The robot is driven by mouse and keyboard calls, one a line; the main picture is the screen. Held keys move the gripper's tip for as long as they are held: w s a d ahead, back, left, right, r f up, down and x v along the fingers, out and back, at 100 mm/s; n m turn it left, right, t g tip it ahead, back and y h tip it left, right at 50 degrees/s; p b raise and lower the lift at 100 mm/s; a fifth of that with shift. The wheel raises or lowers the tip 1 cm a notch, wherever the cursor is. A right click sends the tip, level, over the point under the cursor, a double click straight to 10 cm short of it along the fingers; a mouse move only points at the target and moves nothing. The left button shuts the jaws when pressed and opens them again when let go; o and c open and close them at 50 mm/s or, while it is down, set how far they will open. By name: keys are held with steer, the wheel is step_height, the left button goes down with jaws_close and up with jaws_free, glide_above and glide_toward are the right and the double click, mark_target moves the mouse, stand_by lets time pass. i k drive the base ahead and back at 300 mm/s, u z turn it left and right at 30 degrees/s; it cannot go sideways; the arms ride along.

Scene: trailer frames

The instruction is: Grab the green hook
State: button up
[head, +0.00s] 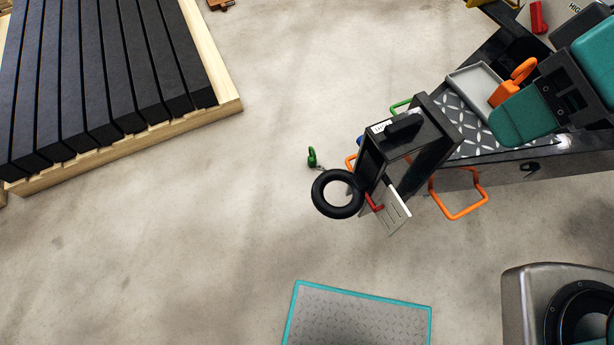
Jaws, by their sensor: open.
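The green hook (312,157) is small and hangs or lies just to the upper left of a black tire-like ring (318,194), over the concrete floor. A short thin link, perhaps chain, seems to run from its lower end toward the ring; where it ends is hidden. I cannot make out my gripper or its fingertips in this view. Nothing visible touches the hook from the left or above.
A dark trailer-like body (506,178) with orange handles (463,216) and a black box (447,123) is right of the hook. A wooden pallet (225,111) with black slabs is upper left. A teal-edged mat (360,310) lies below. Floor left of the hook is clear.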

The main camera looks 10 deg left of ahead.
mark_target(312, 159)
steer(key=z, duration=0.05)
steer(key=k, duration=0.7)
steer(key=u, duration=1.1)
steer(key=i, duration=0.65)
steer(key=u, duration=0.8)
steer(key=i, duration=1.5)
steer(key=z, duration=1.1)
steer(key=i, duration=0.35)
steer(key=z, duration=0.25)
